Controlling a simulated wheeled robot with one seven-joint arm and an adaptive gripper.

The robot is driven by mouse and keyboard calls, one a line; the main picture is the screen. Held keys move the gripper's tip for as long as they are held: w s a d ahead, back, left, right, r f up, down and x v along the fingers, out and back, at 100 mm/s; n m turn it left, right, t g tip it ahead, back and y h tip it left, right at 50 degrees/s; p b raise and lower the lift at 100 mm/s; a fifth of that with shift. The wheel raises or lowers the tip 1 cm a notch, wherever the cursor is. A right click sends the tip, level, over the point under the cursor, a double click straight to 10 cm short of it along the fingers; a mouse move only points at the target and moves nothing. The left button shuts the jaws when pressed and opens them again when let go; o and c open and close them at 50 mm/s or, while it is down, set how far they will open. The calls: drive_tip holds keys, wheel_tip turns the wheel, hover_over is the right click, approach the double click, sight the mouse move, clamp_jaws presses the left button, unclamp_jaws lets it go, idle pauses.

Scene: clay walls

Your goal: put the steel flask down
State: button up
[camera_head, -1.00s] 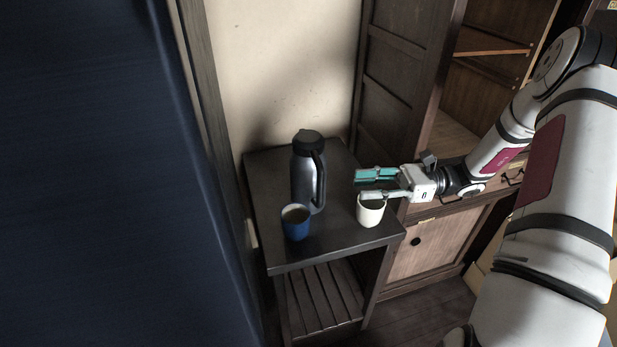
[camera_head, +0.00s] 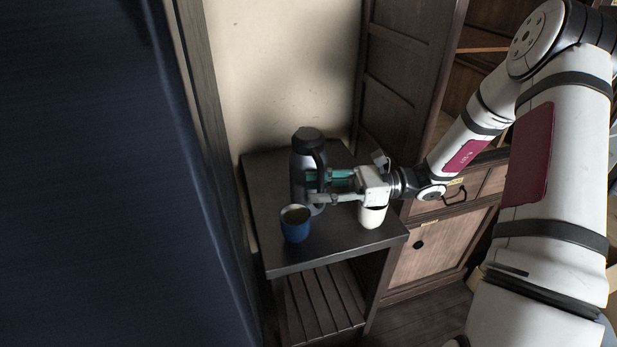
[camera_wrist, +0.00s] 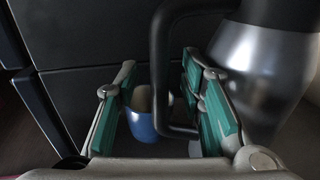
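The steel flask (camera_head: 299,172), grey with a black lid and a black handle, stands upright on a small dark table (camera_head: 262,180) in the head view. My gripper (camera_head: 314,187) is at the flask's handle side, fingers pointing left towards it. In the wrist view the flask's steel body (camera_wrist: 262,70) is at the upper right. The black handle (camera_wrist: 160,70) passes between my two teal-padded fingers, with gaps showing beside it. My gripper is open, and I see no firm grasp. The fingers partly hide the handle in the head view.
A blue cup (camera_head: 295,228) stands in front of the flask. A white cup (camera_head: 372,216) stands close under my gripper, partly hidden by it. A wall is behind the table, and a wooden cabinet (camera_head: 425,255) is to the right.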

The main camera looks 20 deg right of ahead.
drive_tip(key=shift+c, duration=0.6)
clamp_jaws()
drive_tip(key=shift+r, duration=0.15)
